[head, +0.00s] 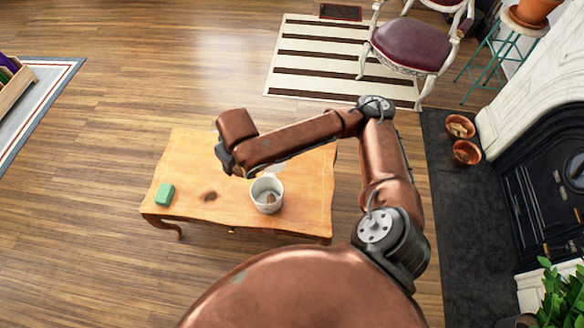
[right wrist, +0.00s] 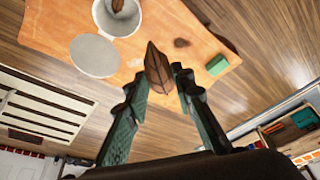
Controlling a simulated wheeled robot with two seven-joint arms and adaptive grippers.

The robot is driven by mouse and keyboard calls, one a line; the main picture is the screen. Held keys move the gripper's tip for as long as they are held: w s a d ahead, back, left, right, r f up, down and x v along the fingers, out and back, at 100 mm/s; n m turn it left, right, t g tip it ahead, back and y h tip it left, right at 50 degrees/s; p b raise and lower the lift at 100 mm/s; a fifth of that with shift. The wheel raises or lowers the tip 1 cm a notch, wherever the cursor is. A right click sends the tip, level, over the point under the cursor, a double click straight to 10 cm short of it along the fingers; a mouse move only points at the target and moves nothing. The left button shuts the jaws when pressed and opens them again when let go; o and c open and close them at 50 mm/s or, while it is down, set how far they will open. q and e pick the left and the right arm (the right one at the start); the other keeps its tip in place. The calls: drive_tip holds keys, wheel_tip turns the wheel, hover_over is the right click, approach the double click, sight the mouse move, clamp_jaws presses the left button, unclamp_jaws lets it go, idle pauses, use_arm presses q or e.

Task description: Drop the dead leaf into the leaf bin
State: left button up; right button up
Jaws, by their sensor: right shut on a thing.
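A brown dead leaf (right wrist: 158,68) sits between the fingertips of my right gripper (right wrist: 159,80), which is shut on it. The leaf bin is a white round container (head: 267,195) standing upright on the wooden table, with something brown inside. It also shows at the top of the right wrist view (right wrist: 127,25), with a pale disc like a lid (right wrist: 95,56) beside its rim. In the head view my right gripper (head: 229,168) is above the table, left of the bin. The leaf is hidden or unclear there. My left gripper is out of view.
The wooden table (head: 310,190) also bears a green block (head: 165,194) and a dark brown patch (head: 210,196), whose nature I cannot tell. A chair (head: 415,45), two clay pots (head: 466,152) and the fireplace stand to the right.

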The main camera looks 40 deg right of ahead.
drive_tip(key=d+f+n+y, duration=0.1)
drive_tip(key=d+f+n, duration=0.3)
drive_tip(key=f, duration=0.7)
drive_tip(key=d+f+n+g+y, duration=0.1)
drive_tip(key=d+f+n, duration=0.4)
drive_tip(key=d+f, duration=0.3)
wheel_tip(320, 180, down, 4)
drive_tip(key=shift+f, duration=0.15)
drive_tip(key=shift+s, duration=0.1)
drive_tip(key=o, duration=0.8)
drive_tip(key=v, duration=1.2)
drive_tip(key=shift+d, duration=0.15)
